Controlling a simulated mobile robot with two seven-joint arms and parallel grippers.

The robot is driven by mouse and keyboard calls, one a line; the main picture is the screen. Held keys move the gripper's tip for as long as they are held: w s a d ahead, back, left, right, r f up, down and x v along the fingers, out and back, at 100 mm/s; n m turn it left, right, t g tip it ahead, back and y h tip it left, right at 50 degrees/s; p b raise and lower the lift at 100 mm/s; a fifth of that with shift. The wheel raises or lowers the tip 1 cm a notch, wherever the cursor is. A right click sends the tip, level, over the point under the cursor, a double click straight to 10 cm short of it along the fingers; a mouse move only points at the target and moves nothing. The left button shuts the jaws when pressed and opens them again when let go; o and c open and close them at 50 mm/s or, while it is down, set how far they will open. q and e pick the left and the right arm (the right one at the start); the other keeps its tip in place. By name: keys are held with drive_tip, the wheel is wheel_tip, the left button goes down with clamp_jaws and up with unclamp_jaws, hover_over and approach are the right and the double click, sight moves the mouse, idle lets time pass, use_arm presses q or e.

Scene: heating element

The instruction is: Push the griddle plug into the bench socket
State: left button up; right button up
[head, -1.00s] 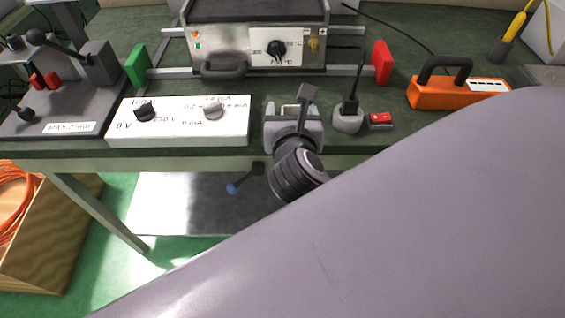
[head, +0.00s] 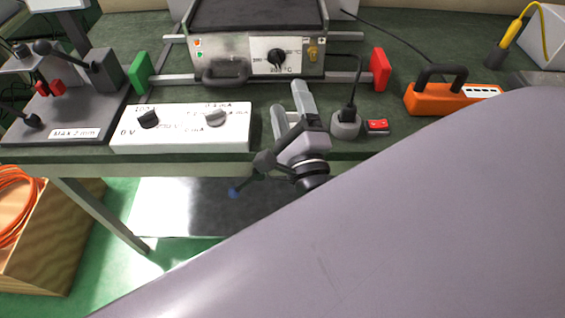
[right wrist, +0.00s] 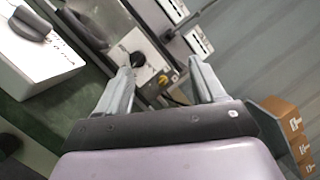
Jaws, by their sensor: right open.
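The griddle (head: 252,50) stands at the back of the bench, with a dial (head: 276,60) on its white front panel. Its black cord runs from the right side to the black plug (head: 348,110). The plug stands upright at the round grey bench socket (head: 345,126); I cannot tell how deep it sits. My right gripper (head: 291,108) is open and empty, left of the socket and in front of the griddle. In the right wrist view the open fingers (right wrist: 162,72) point toward the griddle's dial (right wrist: 138,59); plug and socket cannot be made out there. My left gripper is not in view.
A red switch (head: 377,126) lies just right of the socket. An orange block with a black handle (head: 450,98) stands farther right. A white control box (head: 181,127) is left of my gripper. Red (head: 380,69) and green (head: 140,74) blocks flank the griddle.

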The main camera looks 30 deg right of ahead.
drive_tip(key=s+a+f+n+g+y+p, duration=0.1)
drive_tip(key=s+a+f+n+g+y, duration=0.1)
drive_tip(key=f+n, duration=0.4)
drive_tip(key=s+a+f+n+g+y, duration=0.2)
drive_tip(key=s+f+n+y, duration=0.1)
drive_tip(key=n, duration=0.8)
drive_tip(key=s+a+f+n+g+y+p, duration=0.1)
drive_tip(key=s+a+f+n+g+y, duration=0.1)
drive_tip(key=f+n+y, duration=0.3)
drive_tip(key=shift+s+a+f+n+g+p, duration=0.4)
drive_tip(key=shift+s+f+n, duration=0.3)
drive_tip(key=shift+f+n, duration=1.35)
drive_tip(key=shift+r, duration=0.15)
drive_tip(key=s+d+f+n+g+h, duration=0.1)
drive_tip(key=s+d+f+n+g, duration=0.1)
drive_tip(key=s+f+n, duration=0.1)
wheel_tip(320, 180, down, 2)
drive_tip(key=shift+s+d+f+g, duration=0.15)
drive_tip(key=shift+s+g, duration=0.15)
drive_tip(key=shift+s, duration=0.2)
drive_tip(key=shift+n, duration=0.25)
